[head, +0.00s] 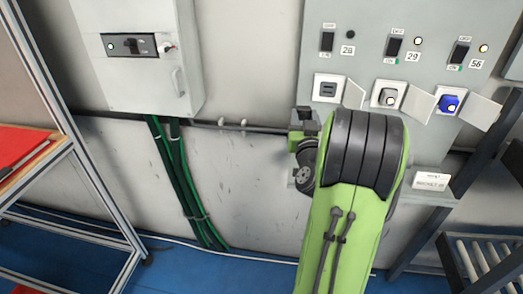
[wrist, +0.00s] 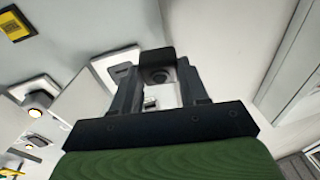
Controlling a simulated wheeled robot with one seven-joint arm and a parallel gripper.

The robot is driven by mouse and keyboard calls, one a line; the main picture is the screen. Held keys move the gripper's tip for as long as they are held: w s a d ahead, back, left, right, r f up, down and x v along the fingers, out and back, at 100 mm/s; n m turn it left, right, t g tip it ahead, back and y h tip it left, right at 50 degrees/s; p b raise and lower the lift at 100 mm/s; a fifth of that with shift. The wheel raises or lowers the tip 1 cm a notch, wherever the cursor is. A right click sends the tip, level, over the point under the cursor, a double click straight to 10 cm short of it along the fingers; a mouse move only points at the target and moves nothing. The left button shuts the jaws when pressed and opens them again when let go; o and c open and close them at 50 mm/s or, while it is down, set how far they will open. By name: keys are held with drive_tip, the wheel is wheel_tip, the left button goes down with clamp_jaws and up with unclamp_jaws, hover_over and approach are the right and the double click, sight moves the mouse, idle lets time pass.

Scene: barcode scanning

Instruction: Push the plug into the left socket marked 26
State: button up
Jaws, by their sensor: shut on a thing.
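The left socket (head: 328,88) is on the grey wall panel, below the switch marked 26, with its cover swung open to the right. It shows a dark slotted face. My gripper (head: 303,120) is below and left of this socket, apart from it in the head view. In the wrist view, my gripper (wrist: 157,88) is shut on a dark plug (wrist: 157,70) with a round grey part, held between the fingertips. A socket with a dark slot (wrist: 123,73) shows just left of the plug there. The plug is hard to separate from the fingers in the head view.
The middle socket (head: 388,97) and right socket (head: 449,103), with a blue insert, have open covers sticking out. A grey cabinet (head: 140,55) hangs at left, with green cables (head: 178,165) below. A metal-framed shelf (head: 95,185) stands far left.

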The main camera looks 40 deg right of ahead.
drive_tip(key=s+d+r+m+g+h, duration=0.1)
drive_tip(key=s+d+r+h, duration=0.1)
drive_tip(key=s+r+h, duration=0.1)
drive_tip(key=shift+s+d+r+m+b, duration=0.35)
drive_tip(key=shift+s+r, duration=0.2)
drive_tip(key=shift+s, duration=0.65)
drive_tip(key=p+x, duration=0.3)
drive_tip(key=f+p+x, duration=0.1)
drive_tip(key=x, duration=0.1)
drive_tip(key=shift+w+d, duration=0.15)
drive_tip(key=shift+d, duration=0.05)
drive_tip(key=shift+w+d+f+p, duration=0.15)
drive_tip(key=shift+p, duration=0.2)
idle(0.8)
drive_tip(key=shift+w+d+p, duration=0.35)
drive_tip(key=shift+d+p, duration=0.05)
drive_tip(key=shift+p, duration=0.25)
